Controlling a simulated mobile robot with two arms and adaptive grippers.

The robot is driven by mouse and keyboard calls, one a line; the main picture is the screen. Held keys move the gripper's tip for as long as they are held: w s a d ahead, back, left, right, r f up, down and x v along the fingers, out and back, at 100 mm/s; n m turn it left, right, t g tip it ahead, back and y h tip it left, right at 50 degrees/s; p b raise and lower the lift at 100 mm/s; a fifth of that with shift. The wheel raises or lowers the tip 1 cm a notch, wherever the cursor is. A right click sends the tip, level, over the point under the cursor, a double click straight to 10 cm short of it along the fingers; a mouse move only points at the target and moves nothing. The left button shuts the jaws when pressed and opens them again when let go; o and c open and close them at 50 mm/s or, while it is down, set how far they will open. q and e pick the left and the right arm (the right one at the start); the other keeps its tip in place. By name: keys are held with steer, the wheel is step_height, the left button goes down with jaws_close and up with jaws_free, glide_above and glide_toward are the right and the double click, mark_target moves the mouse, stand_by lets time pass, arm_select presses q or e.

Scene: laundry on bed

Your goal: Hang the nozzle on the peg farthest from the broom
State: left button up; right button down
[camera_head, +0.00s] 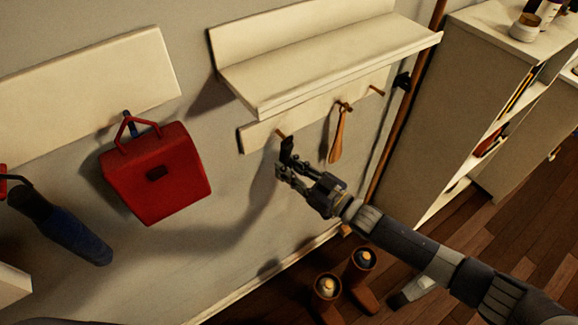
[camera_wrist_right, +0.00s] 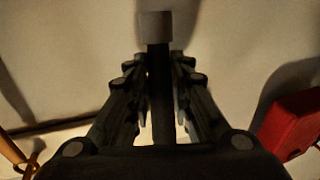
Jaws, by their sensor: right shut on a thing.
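My right gripper (camera_head: 287,172) is shut on the dark nozzle (camera_head: 288,151), which sticks up from the fingers just below the left peg (camera_head: 281,133). I cannot tell whether the nozzle touches the peg. In the right wrist view the nozzle (camera_wrist_right: 157,60) runs between the fingers (camera_wrist_right: 157,95) and ends in a grey block. The middle peg (camera_head: 347,105) has a wooden shoehorn hanging from it. The right peg (camera_head: 377,91) is bare. The broom (camera_head: 405,112), a long brown pole, leans beside the cabinet on the right. The left peg is farthest from it. My left gripper is out of view.
A white shelf (camera_head: 330,55) juts out above the pegs. A red bag (camera_head: 158,175) hangs on the wall to the left, and a blue object (camera_head: 70,235) hangs beyond it. Brown boots (camera_head: 360,280) stand on the floor below. The wall between bag and pegs is clear.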

steer(key=c, duration=1.3)
jaws_free()
steer(key=shift+c, duration=0.2)
steer(key=shift+d+f, duration=0.1)
steer(key=v, duration=1.2)
